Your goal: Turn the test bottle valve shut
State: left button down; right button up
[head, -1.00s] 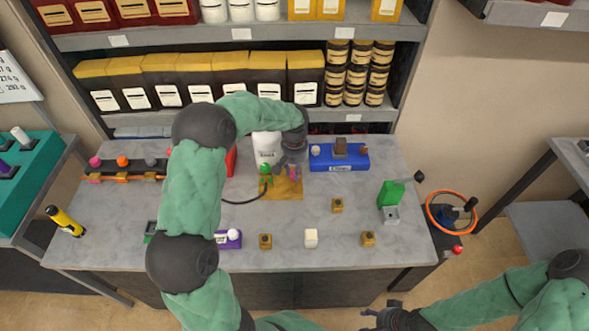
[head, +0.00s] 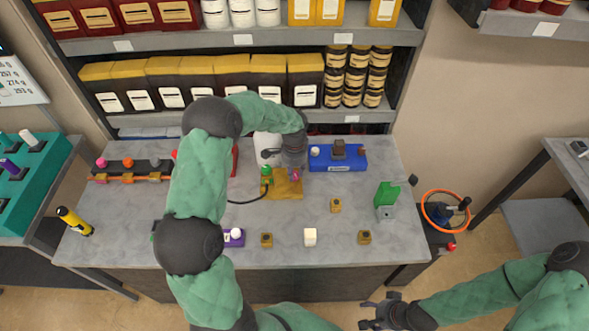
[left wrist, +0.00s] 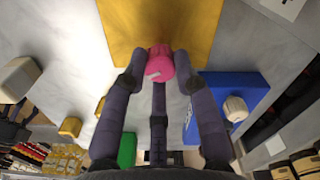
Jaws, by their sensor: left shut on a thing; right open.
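A pink valve knob (head: 295,174) stands on a yellow plate (head: 283,191) in the middle of the workbench. My left gripper (head: 294,166) comes down over it from above. In the left wrist view the pink knob (left wrist: 160,63) sits between the fingertips, and the gripper is shut on it. A green knob (head: 266,171) stands left of it, with a black hose running off to the left. A white bottle (head: 266,144) stands just behind, partly hidden by my left arm. My right gripper (head: 376,312) is open and empty, low in front of the bench.
A blue block (head: 338,166) with fittings lies close right of the plate. A green and grey device (head: 386,198) stands further right. Shelves stand behind.

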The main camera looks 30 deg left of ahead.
aim_at(294, 174)
pick_arm(q)
jog(key=m+p, duration=0.1)
jog(key=m, duration=0.4)
jog(key=shift+p, duration=0.4)
jog(key=shift+m, duration=0.4)
jog(key=c, duration=1)
grip_release()
jog(key=shift+o, duration=0.2)
jog(key=shift+r, duration=0.1)
notch_tip(294, 174, up, 12)
